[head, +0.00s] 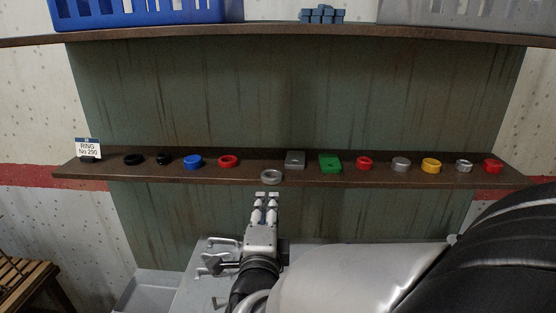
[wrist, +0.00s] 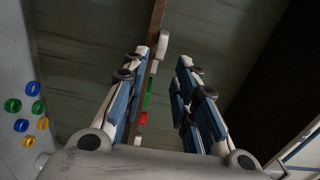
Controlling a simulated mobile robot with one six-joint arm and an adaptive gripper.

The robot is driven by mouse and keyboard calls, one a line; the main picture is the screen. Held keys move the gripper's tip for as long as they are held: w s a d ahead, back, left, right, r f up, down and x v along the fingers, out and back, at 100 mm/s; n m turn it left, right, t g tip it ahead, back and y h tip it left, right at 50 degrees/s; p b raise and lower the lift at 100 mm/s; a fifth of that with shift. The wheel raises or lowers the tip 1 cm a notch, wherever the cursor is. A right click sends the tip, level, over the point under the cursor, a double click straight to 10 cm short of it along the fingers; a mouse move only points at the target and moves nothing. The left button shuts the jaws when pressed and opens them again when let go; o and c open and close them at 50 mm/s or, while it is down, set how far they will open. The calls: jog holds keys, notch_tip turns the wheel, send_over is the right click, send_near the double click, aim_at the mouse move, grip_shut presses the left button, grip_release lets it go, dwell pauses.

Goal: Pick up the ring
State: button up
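A light grey ring (head: 271,176) lies flat near the front edge of the brown shelf (head: 210,176), forward of the row of other small parts. My gripper (head: 267,195) points at it from the front, with its fingertips just short of the shelf edge in the head view. In the wrist view my gripper (wrist: 163,57) is open with an empty gap between the fingers. A pale ring-like part (wrist: 164,42) shows beyond the fingertips there, at the shelf edge and in line with the gap. A sign reading "RING No 290" (head: 88,147) stands at the shelf's left end.
Black, blue, red, silver and yellow rings, a grey block (head: 295,160) and a green block (head: 330,163) stand along the shelf. An upper shelf (head: 270,31) holds a blue crate (head: 140,14), a grey crate (head: 470,14) and blue blocks (head: 322,16). Coloured round pieces (wrist: 33,88) show left in the wrist view.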

aim_at(271, 182)
jog(key=w, duration=0.6)
jog(key=w+p, duration=0.1)
jog(key=w, duration=0.1)
jog(key=shift+w+d+f, duration=0.1)
jog(key=shift+w+d, duration=0.15)
jog(key=shift+w, duration=0.7)
grip_shut()
jog(key=shift+r, duration=0.2)
notch_tip(271, 182, up, 2)
jog(key=shift+r+p, duration=0.2)
jog(key=shift+p, duration=0.15)
